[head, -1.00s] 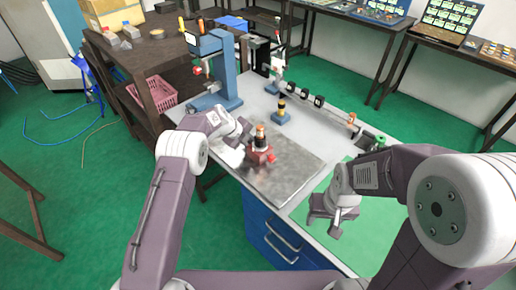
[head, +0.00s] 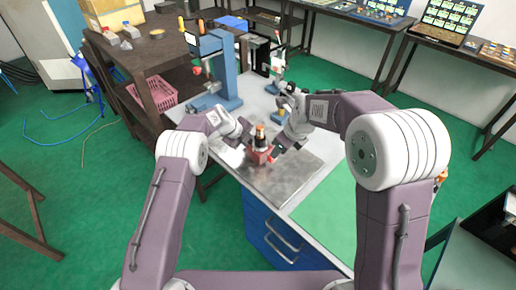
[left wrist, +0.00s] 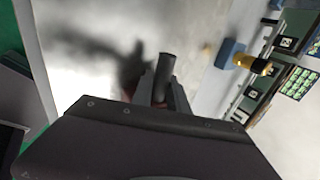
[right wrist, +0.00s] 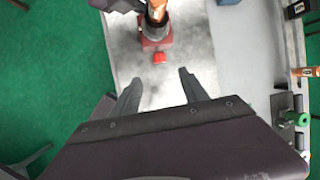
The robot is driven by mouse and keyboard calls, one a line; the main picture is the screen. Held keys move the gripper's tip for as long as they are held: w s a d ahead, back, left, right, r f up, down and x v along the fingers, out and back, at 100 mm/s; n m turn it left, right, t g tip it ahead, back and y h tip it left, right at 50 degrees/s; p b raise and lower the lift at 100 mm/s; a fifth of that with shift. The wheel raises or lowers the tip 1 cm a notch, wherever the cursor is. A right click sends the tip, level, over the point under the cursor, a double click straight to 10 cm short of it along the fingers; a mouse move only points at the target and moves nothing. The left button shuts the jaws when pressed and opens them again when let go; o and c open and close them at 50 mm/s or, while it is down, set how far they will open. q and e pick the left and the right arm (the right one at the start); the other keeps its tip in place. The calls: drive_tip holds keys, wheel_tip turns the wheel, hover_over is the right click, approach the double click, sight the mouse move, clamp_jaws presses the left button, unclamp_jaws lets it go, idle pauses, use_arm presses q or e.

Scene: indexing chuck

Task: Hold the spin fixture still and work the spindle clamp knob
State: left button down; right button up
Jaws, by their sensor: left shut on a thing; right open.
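The spin fixture (head: 260,155) stands on the metal plate, with a red base and a dark, orange-banded upper part. In the right wrist view its red base (right wrist: 152,40) shows at the top, with a small bright red knob (right wrist: 159,57) on its near side. My left gripper (head: 246,143) is at the fixture's left side. In the left wrist view its fingers (left wrist: 162,88) are shut on a dark cylindrical part (left wrist: 166,64) of the fixture; the contact is partly hidden. My right gripper (right wrist: 157,80) is open and empty, short of the red knob.
The metal plate (head: 290,183) lies on the workbench beside a green mat (head: 325,213). A blue press-like stand (head: 222,75) rises behind the fixture. My right arm hides part of the bench's rear right. The plate in front of the fixture is clear.

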drive_tip(key=x, duration=1.2)
drive_tip(key=shift+a, duration=0.1)
clamp_jaws()
idle(0.8)
idle(0.4)
drive_tip(key=y, duration=0.1)
drive_tip(key=g+y, duration=0.1)
drive_tip(key=g, duration=0.1)
drive_tip(key=shift+w+d+m+y, duration=0.3)
drive_tip(key=shift+d+m+y, duration=0.05)
drive_tip(key=shift+m+y, duration=0.05)
unclamp_jaws()
drive_tip(key=shift+a, duration=0.1)
